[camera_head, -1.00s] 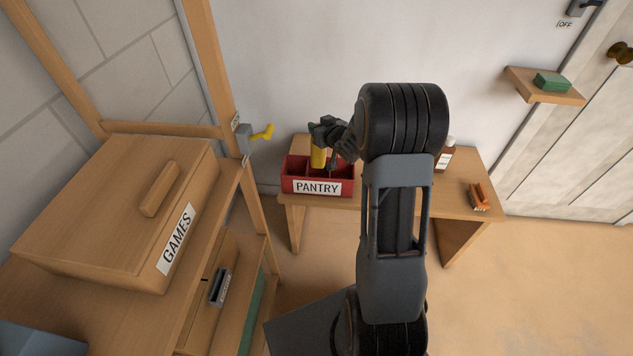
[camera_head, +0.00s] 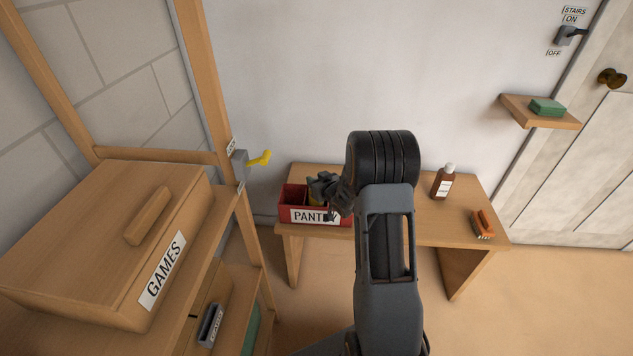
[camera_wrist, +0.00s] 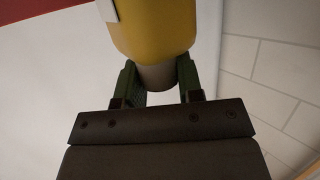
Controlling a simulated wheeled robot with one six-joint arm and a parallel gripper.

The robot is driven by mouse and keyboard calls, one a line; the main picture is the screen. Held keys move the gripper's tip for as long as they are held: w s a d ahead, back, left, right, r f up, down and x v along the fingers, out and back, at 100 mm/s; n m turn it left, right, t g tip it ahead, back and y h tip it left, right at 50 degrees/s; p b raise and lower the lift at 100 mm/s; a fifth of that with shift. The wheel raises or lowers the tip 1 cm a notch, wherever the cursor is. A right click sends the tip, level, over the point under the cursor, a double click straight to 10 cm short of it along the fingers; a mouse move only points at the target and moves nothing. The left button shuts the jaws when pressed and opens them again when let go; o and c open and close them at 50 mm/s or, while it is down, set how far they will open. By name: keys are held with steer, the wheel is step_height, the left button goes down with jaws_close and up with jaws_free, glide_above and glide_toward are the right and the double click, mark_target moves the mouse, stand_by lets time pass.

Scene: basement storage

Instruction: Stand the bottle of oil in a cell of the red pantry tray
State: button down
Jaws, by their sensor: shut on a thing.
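The oil bottle has a yellow body and a pale neck. In the wrist view its body (camera_wrist: 155,28) fills the top middle, and its neck sits between the green fingertips of my gripper (camera_wrist: 158,82). In the head view my gripper (camera_head: 324,188) is low over the red pantry tray (camera_head: 285,203), and only a sliver of the yellow bottle (camera_head: 311,199) shows beside it. The bottle's base is hidden, so I cannot tell whether it touches the tray floor. The tray has dividers and a PANTRY label, partly covered by my gripper.
The tray stands at the left end of a wooden table (camera_head: 432,224). A brown bottle (camera_head: 442,184) and an orange brush (camera_head: 482,224) stand to the right. A shelf with the GAMES box (camera_head: 110,240) is at left, with a yellow-handled lever (camera_head: 259,159) near its post.

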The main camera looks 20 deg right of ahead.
steer(key=c, duration=0.8)
jaws_free()
steer(key=shift+o, duration=0.2)
steer(key=shift+s+r, duration=0.1)
steer(key=shift+r, duration=0.15)
steer(key=p+v, duration=0.2)
steer(key=v, duration=0.9)
steer(key=s+a+r+g, duration=0.3)
steer(key=s+a+g, duration=0.1)
steer(key=s, duration=0.2)
steer(key=s+a+r+m+g+h, duration=0.1)
steer(key=s+a+r+g, duration=0.2)
steer(key=s+a, duration=0.2)
steer(key=s+a+r+g, duration=0.4)
steer(key=s, duration=0.4)
steer(key=shift+a+g+h, duration=0.15)
steer(key=shift+g+h, duration=0.15)
steer(key=shift+h, duration=0.1)
